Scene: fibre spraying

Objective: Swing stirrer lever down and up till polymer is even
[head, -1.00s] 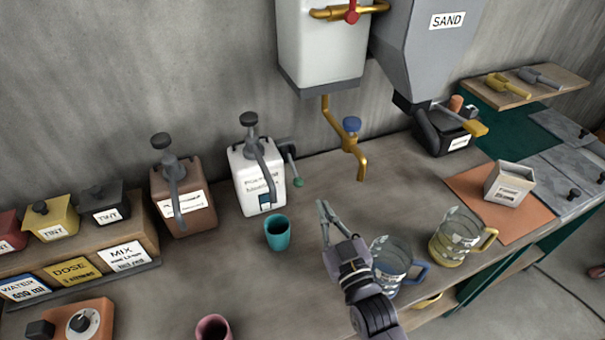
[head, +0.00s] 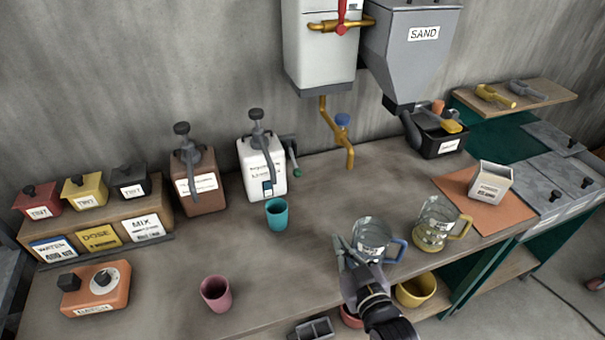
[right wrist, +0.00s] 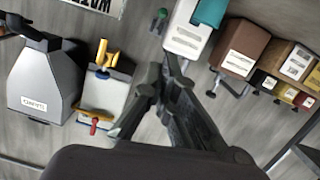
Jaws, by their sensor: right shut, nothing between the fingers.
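The white polymer container (head: 262,168) stands at the back of the bench, with a black-topped pump on it. On its right side, the dark stirrer lever hangs down and ends in a green knob (head: 297,173). In the right wrist view, the container (right wrist: 187,32) and green knob (right wrist: 160,13) are near the top edge. My right gripper (head: 342,243) is shut and empty, in front and to the right of the lever, apart from it, beside the clear blue-handled jug. The polymer inside is hidden. My left gripper is not in view.
A teal cup (head: 277,214) stands in front of the container. The blue-handled jug (head: 370,240) and a yellow-handled jug (head: 435,225) stand to the right. A brass tap (head: 348,150) hangs above the bench. A pink cup (head: 215,293) is at the front.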

